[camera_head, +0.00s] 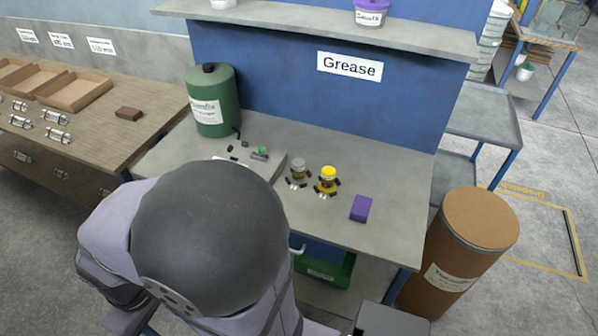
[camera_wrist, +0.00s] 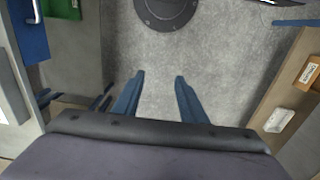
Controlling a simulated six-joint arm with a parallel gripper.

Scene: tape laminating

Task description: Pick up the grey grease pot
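The grey grease pot (camera_head: 298,169) stands upright on the grey workbench, in a small holder with dark and white parts around its base. It is left of a yellow pot (camera_head: 328,175). In the wrist view my gripper (camera_wrist: 160,77) shows two blue fingers apart, with only grey floor between them. It is away from the pot, which is not in the wrist view. In the head view my arm hides the gripper.
The workbench (camera_head: 390,205) also bears a purple block (camera_head: 361,208), a green canister (camera_head: 213,101) and small tools beside a pale tray. A brown drum (camera_head: 468,245) stands at the right. A blue back panel (camera_head: 290,80) with a Grease sign closes the bench's rear.

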